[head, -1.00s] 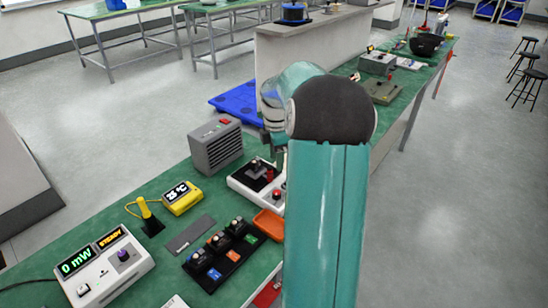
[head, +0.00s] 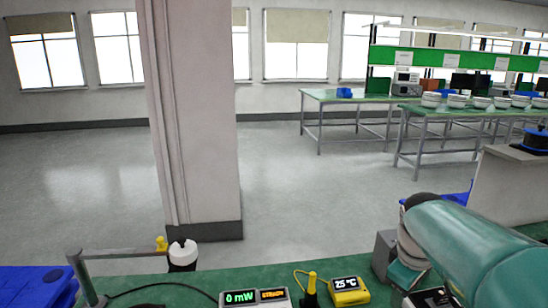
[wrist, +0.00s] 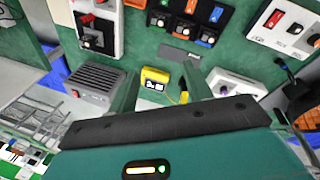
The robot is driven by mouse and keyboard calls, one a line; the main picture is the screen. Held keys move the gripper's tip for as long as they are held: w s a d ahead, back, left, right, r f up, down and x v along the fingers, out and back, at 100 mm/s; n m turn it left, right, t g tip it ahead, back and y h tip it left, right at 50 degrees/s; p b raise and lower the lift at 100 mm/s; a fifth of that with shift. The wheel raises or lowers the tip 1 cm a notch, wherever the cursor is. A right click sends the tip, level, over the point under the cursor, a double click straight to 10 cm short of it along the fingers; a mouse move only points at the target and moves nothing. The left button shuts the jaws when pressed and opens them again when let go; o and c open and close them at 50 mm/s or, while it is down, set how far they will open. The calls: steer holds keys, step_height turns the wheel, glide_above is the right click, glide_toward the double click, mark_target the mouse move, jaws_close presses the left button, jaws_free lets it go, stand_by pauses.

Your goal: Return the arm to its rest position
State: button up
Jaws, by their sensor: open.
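My teal arm (head: 470,245) enters the head view at the lower right and reaches over the green bench. My gripper (wrist: 164,92) shows in the wrist view as two greenish fingers standing apart above a dark bar. The jaws are open, with nothing held between them. The bench equipment lies beyond the fingers and the gripper is apart from it. The fingertips cannot be made out in the head view.
On the bench are a yellow temperature display (head: 349,292), a white power meter (head: 255,299), a grey vented box (wrist: 95,81), a black slotted rack (wrist: 183,27) and a white switch unit (wrist: 97,30). A pillar (head: 190,120) stands behind the bench. Open floor lies beyond.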

steer(key=s+a+m+t+y, duration=0.1)
steer(key=s+a+m+t, duration=0.2)
steer(key=s+a, duration=0.9)
steer(key=a+m, duration=0.2)
steer(key=m, duration=0.1)
steer(key=shift+a+r+t+y, duration=0.15)
steer(key=shift+a+t+y, duration=0.05)
steer(key=shift+t+y, duration=0.1)
